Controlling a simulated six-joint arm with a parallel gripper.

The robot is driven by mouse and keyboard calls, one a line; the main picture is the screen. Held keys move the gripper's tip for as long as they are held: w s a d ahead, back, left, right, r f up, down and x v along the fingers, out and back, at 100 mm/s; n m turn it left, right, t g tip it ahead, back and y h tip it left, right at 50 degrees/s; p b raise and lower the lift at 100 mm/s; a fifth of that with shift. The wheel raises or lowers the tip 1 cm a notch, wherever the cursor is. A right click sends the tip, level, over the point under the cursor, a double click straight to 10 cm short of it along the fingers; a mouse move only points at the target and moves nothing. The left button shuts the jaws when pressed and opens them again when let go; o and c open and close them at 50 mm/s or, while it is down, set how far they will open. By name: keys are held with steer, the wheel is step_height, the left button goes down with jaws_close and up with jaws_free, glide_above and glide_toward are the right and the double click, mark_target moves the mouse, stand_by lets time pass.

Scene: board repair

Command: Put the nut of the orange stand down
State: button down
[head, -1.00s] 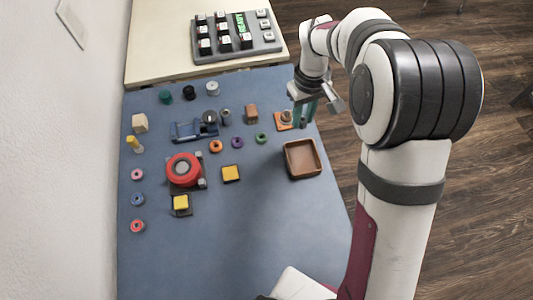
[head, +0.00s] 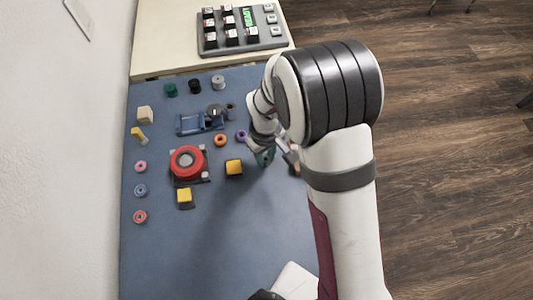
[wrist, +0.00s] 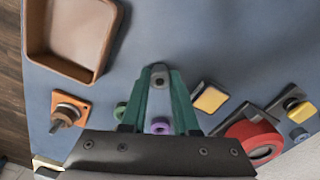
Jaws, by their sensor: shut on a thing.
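My gripper (wrist: 158,76) is shut on a small grey nut (wrist: 159,82) with a dark hole, held between the green fingertips in the wrist view. In the head view my gripper (head: 265,158) is over the mat, right of a yellow-topped block; the nut is not clear there. The orange stand (wrist: 83,103) is at the left of the wrist view, apart from my gripper. A brownish round piece and a post stand on it. My arm hides most or all of the stand in the head view.
A brown tray (wrist: 32,45) is at upper left of the wrist view. A purple ring (wrist: 160,125) and green ring (wrist: 120,112) lie near the fingers. The yellow-topped block (head: 234,168) and red round part (head: 187,149) are left. The mat's front (head: 200,250) is clear.

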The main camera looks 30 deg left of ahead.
steer(key=shift+f, duration=0.3)
steer(key=c, duration=0.7)
jaws_free()
steer(key=shift+o, duration=0.2)
step_height(320, 180, up, 12)
steer(key=d+r+m, duration=0.4)
steer(key=d, duration=0.3)
steer(key=d+r+m, duration=0.3)
steer(key=d, duration=0.4)
steer(key=s+d+r+m+y, duration=0.1)
steer(key=s+d+r+m, duration=0.1)
steer(key=s+d+m, duration=1)
steer(key=shift+d+r+y, duration=0.15)
steer(key=shift+y, duration=0.25)
